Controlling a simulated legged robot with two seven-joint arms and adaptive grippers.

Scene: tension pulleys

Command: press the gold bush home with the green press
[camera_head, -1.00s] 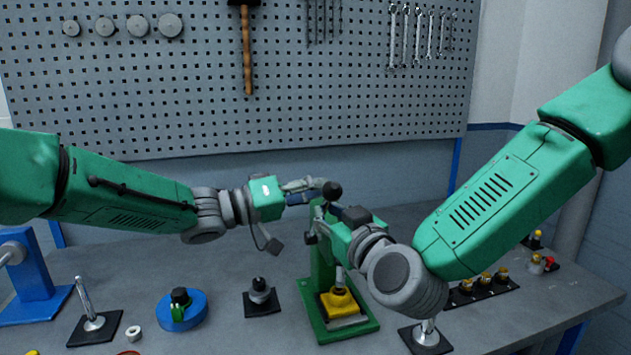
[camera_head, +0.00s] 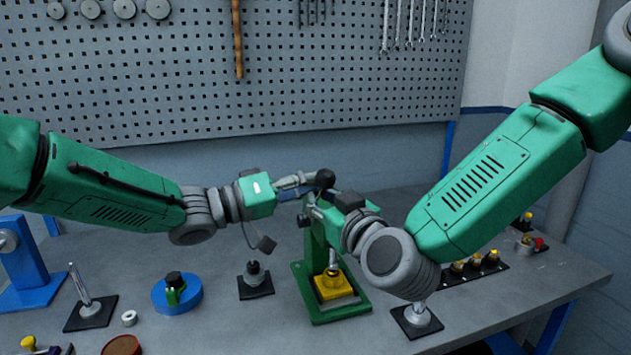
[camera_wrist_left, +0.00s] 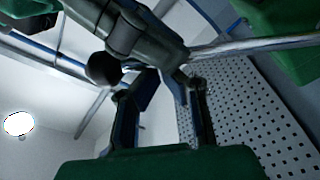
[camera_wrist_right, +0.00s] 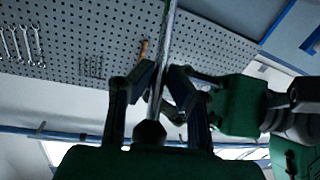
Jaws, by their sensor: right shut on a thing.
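The green press (camera_head: 318,240) stands mid-table with a yellow block (camera_head: 333,287) on its base. Its metal ram (camera_head: 332,262) reaches down to the top of the block; I cannot tell if they touch. I cannot make out the gold bush there. The press lever ends in a black knob (camera_head: 325,178); lever and knob also show in the right wrist view (camera_wrist_right: 150,132). My right gripper (camera_wrist_right: 163,80) is shut on the lever rod, its fingers mostly hidden in the head view. My left gripper (camera_head: 292,186) is open and empty, left of the knob; its fingers (camera_wrist_left: 163,92) stand apart.
A black rack (camera_head: 475,268) with several yellow-topped parts lies at right. A metal post on a black base (camera_head: 417,318) stands under my right forearm. A blue disc (camera_head: 177,296), a black-based part (camera_head: 255,283) and a blue press (camera_head: 25,270) are at left.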

